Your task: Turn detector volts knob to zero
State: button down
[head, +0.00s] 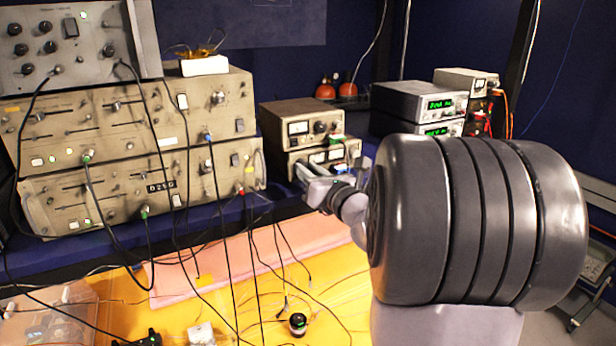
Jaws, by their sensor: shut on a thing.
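My gripper (303,172) reaches left from my large dark arm and is up against the front of the lower of two small beige instruments (277,157) on the shelf. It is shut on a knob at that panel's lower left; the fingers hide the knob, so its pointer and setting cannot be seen. The panel's label is too small to read. The upper instrument (298,108) has a meter (299,128) and a dark knob (320,127), clear of my gripper.
Racked beige modules (120,120) with hanging black cables stand at left. Stacked units with green displays (430,103) stand behind my arm. Below is a yellow-orange bench top (340,300) with a pink sheet (200,268), loose wires and a small round black object (297,323).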

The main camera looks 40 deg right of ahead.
jog(key=n+b, duration=0.1)
jog(key=b, duration=0.1)
jog(key=n+b, duration=0.2)
jog(key=b, duration=0.1)
jog(key=shift+f+n, duration=0.3)
jog(key=n+b, duration=0.5)
jog(key=b, duration=0.3)
jog(key=n+b, duration=0.2)
jog(key=b, duration=0.1)
jog(key=n+b, duration=0.2)
jog(key=b, duration=0.1)
jog(key=shift+d+r+n, duration=0.1)
jog(key=shift+r+n, duration=0.1)
jog(key=shift+n, duration=0.1)
jog(key=shift+r+n+b, duration=0.15)
jog(key=shift+n+b, duration=0.35)
jog(key=shift+b, duration=0.25)
jog(key=shift+r, duration=0.1)
jog(key=c, duration=1.2)
grip_release()
jog(key=shift+c, duration=0.2)
